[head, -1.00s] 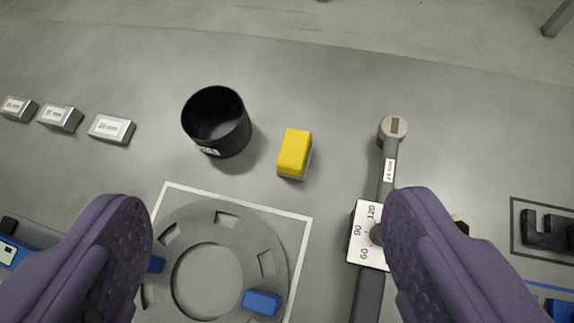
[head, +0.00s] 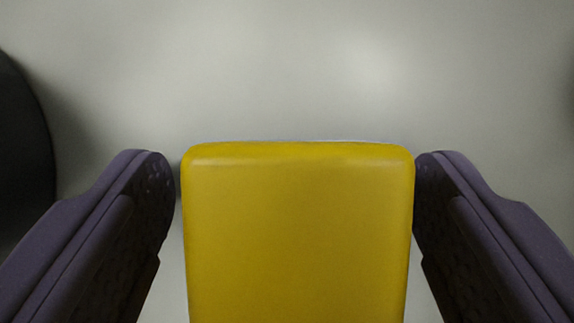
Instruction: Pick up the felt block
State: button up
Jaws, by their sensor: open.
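The felt block shows as a yellow block (head: 298,235) that fills the lower middle of the head view, very close to the camera. Its grey underside, seen a second ago, is hidden now. My gripper (head: 295,190) is open, with one purple finger on each side of the block. The right finger is very near or touching the block's right side; I cannot tell which. A narrow gap shows between the left finger and the block's left side.
The black cup (head: 22,150) stands at the left edge of the view, partly cut off. The grey table top (head: 290,70) beyond the block is bare.

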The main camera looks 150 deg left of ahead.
aim_at(295, 294)
jog(key=c, duration=1.2)
jog(key=shift+o, duration=0.2)
notch_tip(295, 294, up, 10)
jog(key=p, duration=0.3)
jog(key=shift+r, duration=0.1)
jog(key=o, duration=0.5)
jog(key=c, duration=0.4)
